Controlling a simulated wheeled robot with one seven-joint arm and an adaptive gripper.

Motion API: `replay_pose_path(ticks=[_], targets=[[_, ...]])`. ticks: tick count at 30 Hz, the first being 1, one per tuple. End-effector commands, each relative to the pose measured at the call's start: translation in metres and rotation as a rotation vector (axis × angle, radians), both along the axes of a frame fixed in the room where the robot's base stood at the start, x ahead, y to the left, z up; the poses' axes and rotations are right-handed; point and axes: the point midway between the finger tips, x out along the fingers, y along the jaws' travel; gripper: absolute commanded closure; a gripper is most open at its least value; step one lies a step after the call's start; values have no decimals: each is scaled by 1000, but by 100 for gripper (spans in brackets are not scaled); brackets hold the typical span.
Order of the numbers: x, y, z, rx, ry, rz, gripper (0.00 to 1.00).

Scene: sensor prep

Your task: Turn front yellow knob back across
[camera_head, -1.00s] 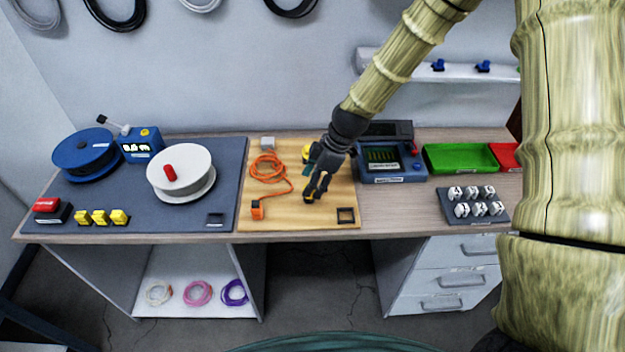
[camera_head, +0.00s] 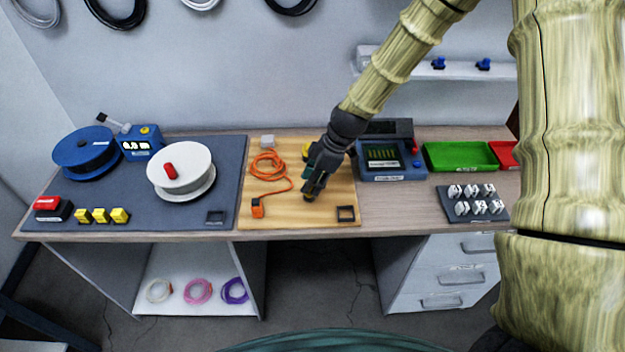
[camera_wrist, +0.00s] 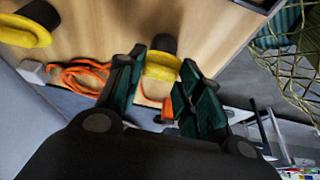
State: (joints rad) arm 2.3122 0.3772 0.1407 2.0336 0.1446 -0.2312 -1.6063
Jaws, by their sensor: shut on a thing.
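The front yellow knob (camera_wrist: 162,67), a yellow disc with a black part, sits between my fingers in the wrist view, on the wooden board (camera_head: 262,217). My gripper, also in the wrist view (camera_wrist: 164,60), is shut on this knob, with a dark green finger on each side. A second yellow knob (camera_wrist: 24,30) with a black grip shows at the wrist view's upper left. It is partly hidden behind my gripper in the head view (camera_head: 306,150).
An orange cable (camera_head: 268,165) lies coiled on the board left of my gripper, ending at an orange block (camera_head: 257,208). A black square frame (camera_head: 346,214) is close on the right. A blue tester (camera_head: 391,172) stands behind right. White spool (camera_head: 180,185) stands left.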

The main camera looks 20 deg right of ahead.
Motion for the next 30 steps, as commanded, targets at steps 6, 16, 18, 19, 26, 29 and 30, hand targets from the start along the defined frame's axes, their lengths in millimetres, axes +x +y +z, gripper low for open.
replay_pose_path(ticks=[6, 16, 18, 19, 26, 29, 30], targets=[[-1, 0, -1, 0, -1, -91, 88], [-3, 2, -1, -2, -2, -372, 88], [-3, 2, 0, -2, -3, -439, 88], [-4, 3, 0, -2, -2, -467, 88], [-5, 4, 0, -2, -3, -686, 88], [-5, 5, 1, -3, -3, -781, 88], [-5, 5, 1, -3, -3, -818, 88]])
